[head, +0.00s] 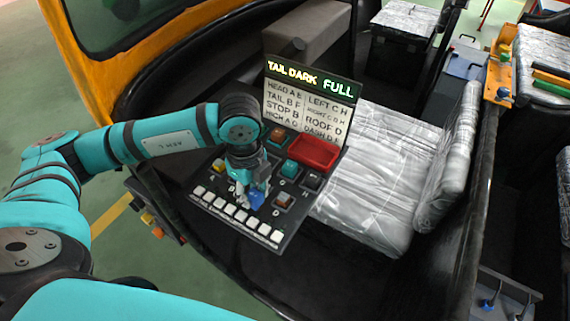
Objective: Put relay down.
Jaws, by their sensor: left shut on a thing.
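My left gripper (249,194) points down over the black relay board (283,237), with its fingers shut on a small blue relay (257,201). The relay is low, near the board's row of white keys; I cannot tell whether it touches the board. Relays in the board include a teal one (290,168), a brown one (284,201) and a black one (312,180). Another brown relay (278,135) sits farther back. The gripper and wrist hide part of the board. My right gripper is not in view.
A red tray (316,152) lies at the board's back right. Behind it stands a sign panel (338,90) reading "TAIL DARK" and "FULL". A plastic-wrapped seat (368,190) borders the right. The rickshaw's dark curved body surrounds the board.

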